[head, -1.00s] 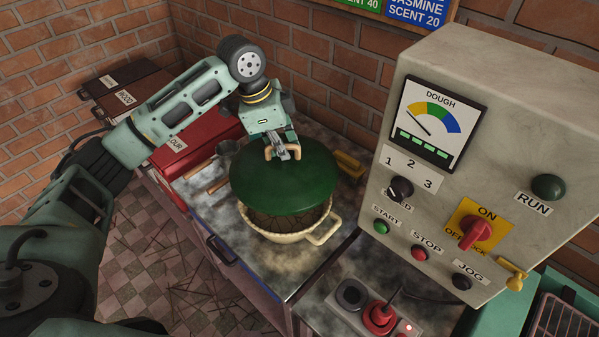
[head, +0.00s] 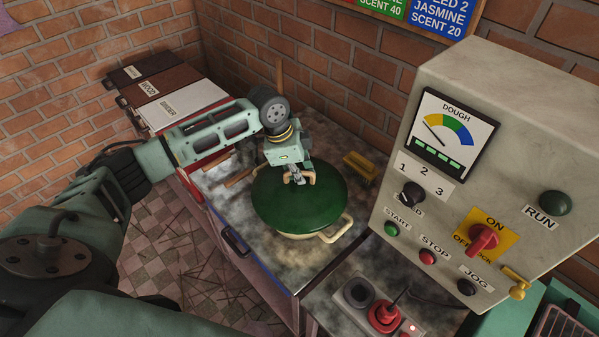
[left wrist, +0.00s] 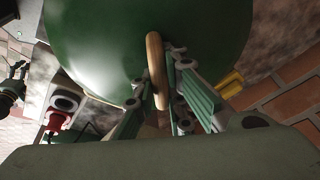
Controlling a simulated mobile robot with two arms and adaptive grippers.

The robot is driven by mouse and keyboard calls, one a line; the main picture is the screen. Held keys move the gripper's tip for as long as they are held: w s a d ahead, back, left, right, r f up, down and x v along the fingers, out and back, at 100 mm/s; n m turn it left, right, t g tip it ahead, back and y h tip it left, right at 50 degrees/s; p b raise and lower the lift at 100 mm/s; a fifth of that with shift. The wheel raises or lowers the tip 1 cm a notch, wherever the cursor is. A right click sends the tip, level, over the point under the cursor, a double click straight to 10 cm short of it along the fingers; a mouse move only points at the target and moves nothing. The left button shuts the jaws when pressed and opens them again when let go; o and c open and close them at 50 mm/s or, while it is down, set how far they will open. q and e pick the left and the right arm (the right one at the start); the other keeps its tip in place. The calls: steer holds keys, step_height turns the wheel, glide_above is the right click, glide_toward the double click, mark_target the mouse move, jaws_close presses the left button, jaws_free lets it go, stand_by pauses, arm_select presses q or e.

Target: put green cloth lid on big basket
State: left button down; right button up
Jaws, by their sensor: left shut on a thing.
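The green lid (head: 297,210) is a domed disc with a wooden handle (left wrist: 154,60) on top. It covers the mouth of the big cream basket (head: 337,230), whose rim and side handle show below the lid's front edge. The lid looks about level and very close to the rim; I cannot tell whether it rests fully on it. My left gripper (head: 299,177) is above the lid, shut on its handle. The left wrist view shows the fingers (left wrist: 162,72) at the handle and the lid (left wrist: 95,45) filling the top.
A control machine (head: 450,180) with knobs and buttons stands close to the right. A yellow brush (head: 361,168) lies behind the lid. Labelled boxes (head: 172,100) stand at the back left. Brick walls close off the back.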

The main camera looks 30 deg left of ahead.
mark_target(288, 186)
arm_select(q)
steer(key=c, duration=2.1)
jaws_free()
steer(key=shift+f, duration=0.1)
steer(key=o, duration=0.3)
arm_select(e)
steer(key=s, duration=0.2)
steer(key=shift+s+a+f, duration=0.1)
steer(key=shift+s, duration=0.2)
steer(key=shift+w, duration=0.2)
arm_select(q)
steer(key=shift+r, duration=0.6)
steer(key=b+v, duration=0.2)
steer(key=v, duration=0.7)
steer(key=shift+s+a+r, duration=0.1)
steer(key=shift+r, duration=0.2)
steer(key=shift+s+a+r, duration=0.15)
steer(key=shift+r, duration=0.55)
arm_select(e)
steer(key=shift+w+f, duration=0.25)
steer(key=shift+f, duration=0.95)
arm_select(q)
steer(key=shift+s+f, duration=0.1)
arm_select(e)
steer(key=shift+s, duration=0.15)
